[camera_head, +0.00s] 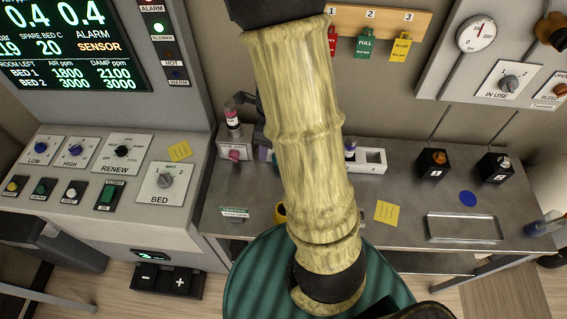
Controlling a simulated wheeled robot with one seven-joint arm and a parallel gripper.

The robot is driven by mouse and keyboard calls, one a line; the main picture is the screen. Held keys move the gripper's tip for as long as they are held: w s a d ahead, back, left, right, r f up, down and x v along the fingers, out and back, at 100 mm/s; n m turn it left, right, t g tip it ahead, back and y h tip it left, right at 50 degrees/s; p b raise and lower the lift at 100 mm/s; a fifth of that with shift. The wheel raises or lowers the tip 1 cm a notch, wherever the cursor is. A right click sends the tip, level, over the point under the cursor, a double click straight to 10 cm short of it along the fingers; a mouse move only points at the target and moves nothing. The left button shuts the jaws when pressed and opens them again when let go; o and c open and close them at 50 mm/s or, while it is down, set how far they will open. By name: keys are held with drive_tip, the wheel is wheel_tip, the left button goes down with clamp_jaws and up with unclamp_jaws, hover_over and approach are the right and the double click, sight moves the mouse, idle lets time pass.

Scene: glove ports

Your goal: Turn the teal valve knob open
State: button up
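I cannot make out a teal valve knob in the head view; my arm crosses the middle of the picture and hides part of the bench and back wall.
A steel bench (400,215) holds a shallow tray (463,228), a white rack (370,162) and small bottles. Red, green and yellow tags (367,43) hang from a wooden board (385,18).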

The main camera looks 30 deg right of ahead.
drive_tip(key=s+a+r+n+b, duration=0.1)
drive_tip(key=s+a+n+b, duration=0.1)
drive_tip(key=n, duration=1.1)
drive_tip(key=s+a+r+n+t+h+b, duration=0.1)
drive_tip(key=s+a+n, duration=0.3)
drive_tip(key=n, duration=0.9)
drive_tip(key=shift+s+a+r+n+b, duration=0.15)
drive_tip(key=shift+s+a+n+b, duration=0.15)
drive_tip(key=shift+b, duration=0.2)
drive_tip(key=c, duration=0.3)
drive_tip(key=shift+c, duration=0.5)
